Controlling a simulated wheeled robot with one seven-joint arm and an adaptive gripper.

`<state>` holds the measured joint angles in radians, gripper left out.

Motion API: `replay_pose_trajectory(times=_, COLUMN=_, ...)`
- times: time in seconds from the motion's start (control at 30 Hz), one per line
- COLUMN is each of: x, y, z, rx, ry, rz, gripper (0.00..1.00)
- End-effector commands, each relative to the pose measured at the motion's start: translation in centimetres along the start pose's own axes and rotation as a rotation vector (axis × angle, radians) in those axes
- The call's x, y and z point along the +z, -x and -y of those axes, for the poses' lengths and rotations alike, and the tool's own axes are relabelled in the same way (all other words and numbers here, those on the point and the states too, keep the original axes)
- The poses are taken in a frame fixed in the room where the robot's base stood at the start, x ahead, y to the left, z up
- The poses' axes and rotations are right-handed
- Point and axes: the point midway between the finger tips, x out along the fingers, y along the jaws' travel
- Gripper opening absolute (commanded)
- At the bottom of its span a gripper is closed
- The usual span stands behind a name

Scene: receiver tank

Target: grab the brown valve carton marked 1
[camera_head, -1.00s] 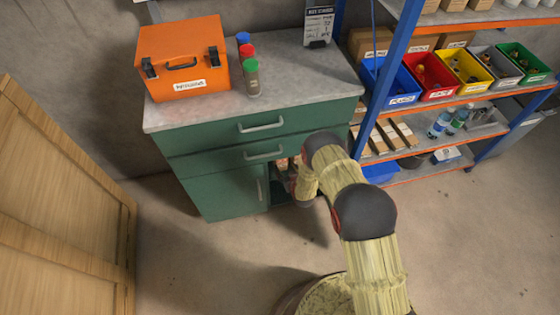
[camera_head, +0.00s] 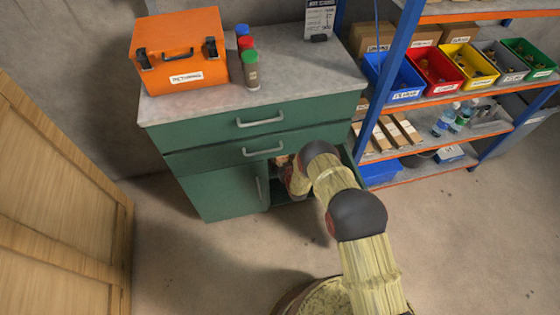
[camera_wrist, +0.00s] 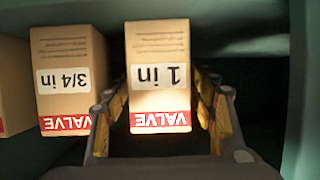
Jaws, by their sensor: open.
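The brown valve carton marked "1 in" (camera_wrist: 158,75) stands in the middle of the wrist view, its label upside down in the picture, with a red VALVE band. My gripper (camera_wrist: 157,112) is open, with one finger on each side of this carton. I cannot tell whether the fingers touch it. A similar carton marked "3/4 in" (camera_wrist: 68,80) stands just to its left, close to the left finger. In the head view my arm reaches into the open compartment of the green cabinet (camera_head: 222,192), and my gripper is mostly hidden there.
Part of another carton (camera_wrist: 12,85) shows at the far left of the wrist view. A cabinet wall (camera_wrist: 302,100) stands at the right, with a dark gap before it. A shelf rack stands to the right.

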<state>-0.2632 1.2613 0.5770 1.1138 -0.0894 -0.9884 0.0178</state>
Motion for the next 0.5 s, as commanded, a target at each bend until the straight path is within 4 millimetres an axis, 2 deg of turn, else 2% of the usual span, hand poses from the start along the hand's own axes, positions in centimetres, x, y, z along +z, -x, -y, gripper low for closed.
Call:
replay_pose_trajectory(times=0.23, x=-0.20, y=-0.37, z=-0.01, rx=0.000, ry=0.000, rz=-0.002, gripper=0.56)
replay_pose_trajectory(times=0.5, x=-0.17, y=-0.34, z=-0.01, rx=0.000, ry=0.000, rz=-0.001, gripper=0.41)
